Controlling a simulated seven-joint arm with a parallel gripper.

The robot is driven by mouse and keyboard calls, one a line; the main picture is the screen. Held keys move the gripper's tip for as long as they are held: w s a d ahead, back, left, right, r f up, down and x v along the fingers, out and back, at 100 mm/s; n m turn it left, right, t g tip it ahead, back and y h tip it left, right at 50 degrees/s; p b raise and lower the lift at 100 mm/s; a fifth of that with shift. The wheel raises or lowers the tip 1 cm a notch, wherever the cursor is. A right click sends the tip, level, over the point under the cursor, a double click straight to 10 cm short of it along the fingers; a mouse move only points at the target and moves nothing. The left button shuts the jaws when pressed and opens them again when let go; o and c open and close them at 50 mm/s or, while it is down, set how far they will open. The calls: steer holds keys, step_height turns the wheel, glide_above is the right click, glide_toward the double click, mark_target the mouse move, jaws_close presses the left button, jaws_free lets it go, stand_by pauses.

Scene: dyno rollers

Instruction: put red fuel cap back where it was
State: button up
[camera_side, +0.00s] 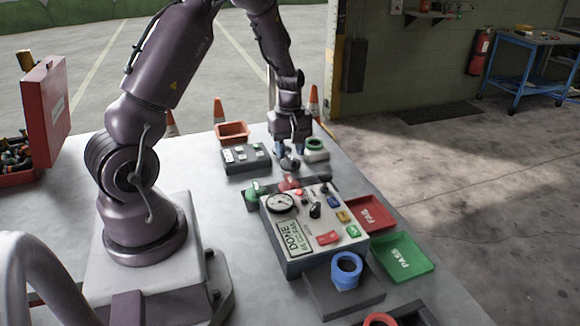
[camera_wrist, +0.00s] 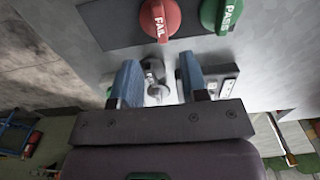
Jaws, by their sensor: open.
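A red round cap-like piece marked FAIL (camera_side: 290,182) sits on a dark strip behind the console; it also shows at the top of the wrist view (camera_wrist: 160,18). A green one marked PASS (camera_side: 255,190) sits beside it, also in the wrist view (camera_wrist: 221,14). My gripper (camera_side: 289,150) is open, its blue fingers low over the table beyond the strip; in the wrist view (camera_wrist: 160,78) a grey rounded piece (camera_wrist: 157,88) shows between the fingers, not visibly gripped. The red piece is apart from the fingers. A red ring (camera_side: 380,319) is partly cut off at the bottom edge.
The console (camera_side: 298,262) with a gauge stands in front. A blue ring (camera_side: 346,271) lies on a dark plate at its near side. Red FAIL (camera_side: 371,214) and green PASS (camera_side: 405,258) trays lie right. A dark button box (camera_side: 245,158) and green ring (camera_side: 316,144) flank my gripper.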

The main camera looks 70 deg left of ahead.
steer(key=d+r+m+t, duration=0.1)
steer(key=d+r+m, duration=0.3)
steer(key=d+r, duration=0.3)
steer(key=d+r+m+t, duration=0.1)
steer(key=d+r+m, duration=0.3)
steer(key=r, duration=0.5)
steer(key=s+d+r+m+t, duration=0.3)
steer(key=s+d+r+m, duration=0.4)
steer(key=s+d+m, duration=0.3)
steer(key=shift+s+d+r+t, duration=0.2)
steer(key=shift+s+d+t, duration=0.1)
steer(key=shift+s+d, duration=0.7)
steer(key=shift+s+a, duration=0.1)
